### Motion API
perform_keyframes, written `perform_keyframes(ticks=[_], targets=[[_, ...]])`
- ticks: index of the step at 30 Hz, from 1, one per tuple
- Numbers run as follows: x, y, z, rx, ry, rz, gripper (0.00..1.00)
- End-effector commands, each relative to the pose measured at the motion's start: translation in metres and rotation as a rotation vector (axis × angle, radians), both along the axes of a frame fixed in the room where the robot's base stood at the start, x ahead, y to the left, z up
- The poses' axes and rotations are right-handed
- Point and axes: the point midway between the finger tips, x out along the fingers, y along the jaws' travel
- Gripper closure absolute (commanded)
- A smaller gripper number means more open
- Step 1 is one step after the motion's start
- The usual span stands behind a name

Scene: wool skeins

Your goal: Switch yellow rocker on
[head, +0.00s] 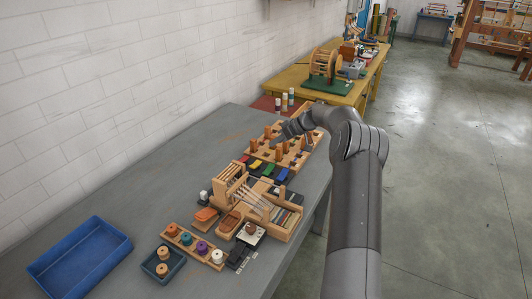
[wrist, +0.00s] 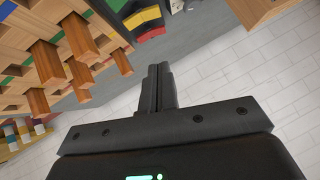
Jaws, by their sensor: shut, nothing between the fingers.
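The yellow rocker (head: 255,165) sits in a row of coloured rockers on the grey table, between a red one (head: 244,158) and a green one (head: 268,170), with a blue one (head: 282,175) at the row's right end. In the wrist view a yellow piece (wrist: 143,17), probably this rocker, shows at the top, beside a red piece (wrist: 151,34). Which way the yellow rocker is tipped is too small to tell. My gripper (wrist: 159,68) is shut and empty. In the head view it is above the peg board behind the rockers, apart from the yellow rocker.
The wooden peg board (wrist: 30,70) with upright pegs is close to my gripper's left in the wrist view. A wooden loom-like frame (head: 232,180) stands in front of the rockers. A blue tray (head: 60,275) and a board of spools (head: 190,250) lie farther forward.

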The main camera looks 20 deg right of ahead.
Motion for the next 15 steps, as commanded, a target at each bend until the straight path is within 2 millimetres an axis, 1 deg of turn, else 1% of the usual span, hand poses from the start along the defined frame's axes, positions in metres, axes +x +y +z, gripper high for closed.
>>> perform_keyframes(ticks=[12, 14, 15], targets=[[0.029, 0.056, -0.058, 0.001, 0.003, 0.002, 1.0], [0.033, 0.064, -0.065, 0.0, 0.002, 0.004, 1.0], [0.029, 0.063, -0.072, 0.001, 0.004, 0.002, 1.0]])
